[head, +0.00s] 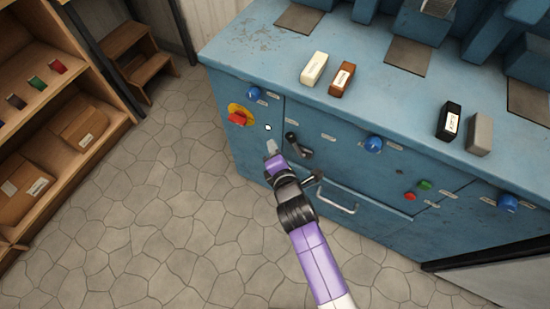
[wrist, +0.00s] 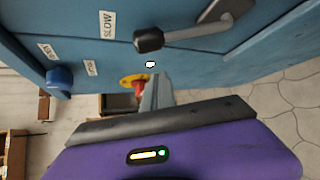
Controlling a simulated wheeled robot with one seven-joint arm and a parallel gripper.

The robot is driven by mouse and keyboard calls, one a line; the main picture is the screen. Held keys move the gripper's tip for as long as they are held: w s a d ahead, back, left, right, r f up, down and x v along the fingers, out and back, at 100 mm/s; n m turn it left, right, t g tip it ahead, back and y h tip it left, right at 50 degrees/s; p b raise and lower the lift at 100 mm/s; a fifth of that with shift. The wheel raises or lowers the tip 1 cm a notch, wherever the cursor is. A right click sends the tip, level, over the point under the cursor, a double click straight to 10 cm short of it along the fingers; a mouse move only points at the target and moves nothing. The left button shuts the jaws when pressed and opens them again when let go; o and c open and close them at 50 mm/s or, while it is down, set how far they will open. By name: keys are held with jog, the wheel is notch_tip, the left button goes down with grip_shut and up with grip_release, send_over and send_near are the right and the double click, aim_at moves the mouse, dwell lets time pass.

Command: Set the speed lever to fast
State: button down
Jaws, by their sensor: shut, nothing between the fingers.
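The speed lever is a grey arm with a black knob (head: 291,138) on the blue machine front. In the wrist view its black knob (wrist: 149,40) is close, and its grey arm runs up to the right. A label reading SLOW (wrist: 107,24) is beside the knob; I cannot read a fast label. My gripper (head: 271,146) is shut and empty, to the left of the lever and a little below its knob in the head view. The fingers also show in the wrist view (wrist: 156,92), apart from the knob.
A red knob on a yellow plate (head: 238,117) and a blue knob (head: 253,93) are left of the lever. A drawer handle (head: 337,200) is below right. Blocks, including a cream one (head: 314,68), lie on the machine top. The stone floor at left is clear.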

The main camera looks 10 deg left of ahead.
aim_at(297, 147)
jog(key=shift+w+d+r+p, duration=0.1)
jog(key=shift+d+r, duration=0.2)
jog(key=shift+d, duration=0.2)
jog(key=shift+d+r+p, duration=0.15)
jog(key=shift+d+r, duration=0.1)
jog(key=shift+d, duration=0.25)
jog(key=shift+w+d+r+p, duration=0.1)
jog(key=shift+d+r, duration=0.2)
jog(key=shift+d, duration=0.2)
jog(key=shift+s+d+b, duration=0.1)
jog(key=shift+b, duration=0.3)
